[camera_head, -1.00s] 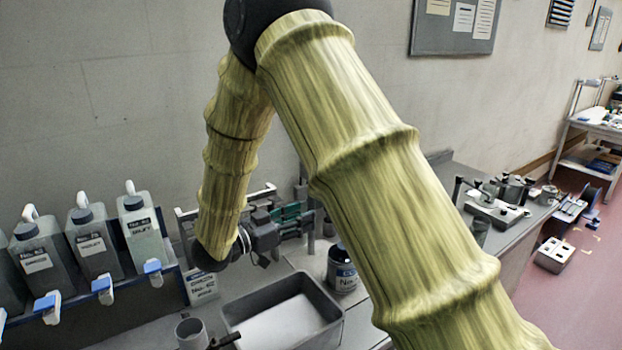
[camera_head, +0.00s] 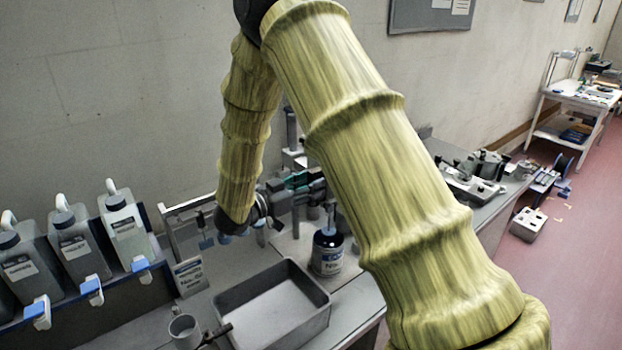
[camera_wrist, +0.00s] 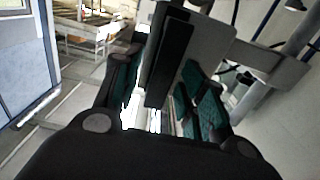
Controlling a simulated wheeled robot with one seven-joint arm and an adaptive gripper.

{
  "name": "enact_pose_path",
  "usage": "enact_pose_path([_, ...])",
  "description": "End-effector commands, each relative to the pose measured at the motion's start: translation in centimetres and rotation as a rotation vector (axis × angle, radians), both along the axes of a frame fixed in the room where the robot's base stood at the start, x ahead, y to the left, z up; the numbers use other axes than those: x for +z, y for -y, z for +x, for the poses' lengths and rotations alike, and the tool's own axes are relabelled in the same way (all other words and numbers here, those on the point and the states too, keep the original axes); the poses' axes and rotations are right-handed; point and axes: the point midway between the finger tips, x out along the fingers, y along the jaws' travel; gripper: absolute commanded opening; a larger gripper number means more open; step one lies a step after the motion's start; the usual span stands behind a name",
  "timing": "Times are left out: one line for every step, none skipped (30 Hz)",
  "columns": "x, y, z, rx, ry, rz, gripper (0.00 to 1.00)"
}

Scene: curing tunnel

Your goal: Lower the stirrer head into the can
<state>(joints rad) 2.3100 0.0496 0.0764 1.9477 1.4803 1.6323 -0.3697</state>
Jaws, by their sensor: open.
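The can (camera_head: 328,256) is dark with a white and blue label and stands on the bench behind the grey tray. A thin upright rod shows just above its mouth; I cannot tell whether its tip is inside. My gripper (camera_head: 305,181), with teal finger pads, is left of and above the can, partly hidden by my arm. In the wrist view my gripper (camera_wrist: 165,95) is open, with a dark upright bar (camera_wrist: 168,55) between its fingers. This bar seems part of the stirrer stand; contact cannot be told. The stand's column (camera_head: 291,128) rises behind. The stirrer head is not clearly visible.
The grey tray (camera_head: 322,308) lies in front of the can, with a mug (camera_head: 184,330) to its left. A label card (camera_head: 190,276) stands behind the mug. Several jugs (camera_head: 124,226) with blue taps line the left. Metal equipment (camera_head: 478,178) sits farther right.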

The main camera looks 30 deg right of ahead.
Motion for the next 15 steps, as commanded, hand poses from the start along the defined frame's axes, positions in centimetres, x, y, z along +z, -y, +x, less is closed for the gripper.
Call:
enact_pose_path([0.13, 0.35, 0.02, 0.000, -0.001, 0.000, 0.41])
enact_pose_path([0.10, 0.50, 0.03, 0.000, -0.001, 0.000, 0.41])
enact_pose_path([0.06, 0.64, 0.04, 0.000, -0.001, 0.000, 0.41])
enact_pose_path([0.03, 0.72, 0.05, 0.000, -0.001, 0.001, 0.41])
enact_pose_path([0.02, 0.77, 0.06, 0.000, 0.000, 0.001, 0.41])
enact_pose_path([-0.01, 0.81, 0.07, 0.000, 0.000, 0.000, 0.41])
enact_pose_path([-0.03, 0.82, 0.07, 0.000, 0.000, 0.000, 0.41])
enact_pose_path([-0.04, 0.83, 0.07, 0.001, 0.000, 0.000, 0.41])
enact_pose_path([-0.04, 0.83, 0.08, 0.001, 0.000, 0.000, 0.41])
enact_pose_path([-0.05, 0.82, 0.07, 0.001, 0.000, 0.000, 0.41])
enact_pose_path([-0.04, 0.82, 0.07, 0.001, 0.000, 0.000, 0.41])
enact_pose_path([-0.04, 0.82, 0.07, 0.001, 0.000, 0.000, 0.41])
enact_pose_path([-0.04, 0.81, 0.07, 0.001, 0.000, 0.000, 0.41])
enact_pose_path([-0.03, 0.81, 0.07, 0.001, 0.000, 0.000, 0.36])
enact_pose_path([-0.03, 0.81, 0.07, 0.001, 0.000, 0.000, 0.28])
